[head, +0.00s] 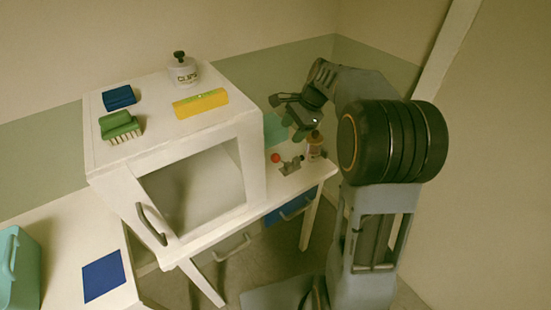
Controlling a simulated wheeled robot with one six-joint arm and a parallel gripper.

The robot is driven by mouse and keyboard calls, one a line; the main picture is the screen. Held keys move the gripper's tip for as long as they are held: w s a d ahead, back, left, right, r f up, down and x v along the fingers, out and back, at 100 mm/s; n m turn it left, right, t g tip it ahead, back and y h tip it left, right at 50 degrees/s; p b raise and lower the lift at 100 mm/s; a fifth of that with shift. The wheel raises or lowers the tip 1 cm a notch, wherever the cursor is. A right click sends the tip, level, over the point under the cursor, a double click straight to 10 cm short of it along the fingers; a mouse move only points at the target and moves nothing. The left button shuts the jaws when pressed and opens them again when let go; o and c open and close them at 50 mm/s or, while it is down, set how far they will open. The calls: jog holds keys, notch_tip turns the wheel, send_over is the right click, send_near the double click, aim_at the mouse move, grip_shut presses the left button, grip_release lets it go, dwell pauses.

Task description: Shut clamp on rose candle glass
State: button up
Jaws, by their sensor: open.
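My gripper (297,132) hangs at the right end of the white table, fingers pointing down and open. Below it a small grey metal fitting with a red ball knob (276,158), perhaps the clamp, stands on the tabletop. Just right of the fitting is a small brownish-pink container with a pale label (314,146); I cannot tell if it is the rose candle glass. My gripper is above and left of this container, and any contact is not clear. The clamp's jaws are too small to read.
A white cabinet (112,163) with an open front stands left of my gripper. On top are a yellow box (200,103), a green brush (119,126), a blue block (119,97) and a clips jar (184,72). A teal bin (22,275) and blue mat (103,276) are lower left.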

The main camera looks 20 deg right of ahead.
aim_at(275, 155)
jog(key=shift+m, duration=0.5)
jog(key=x, duration=0.9)
jog(key=w+x, duration=0.1)
jog(key=x, duration=0.4)
jog(key=shift+w+d, duration=0.1)
jog(key=shift+d, duration=0.1)
grip_shut()
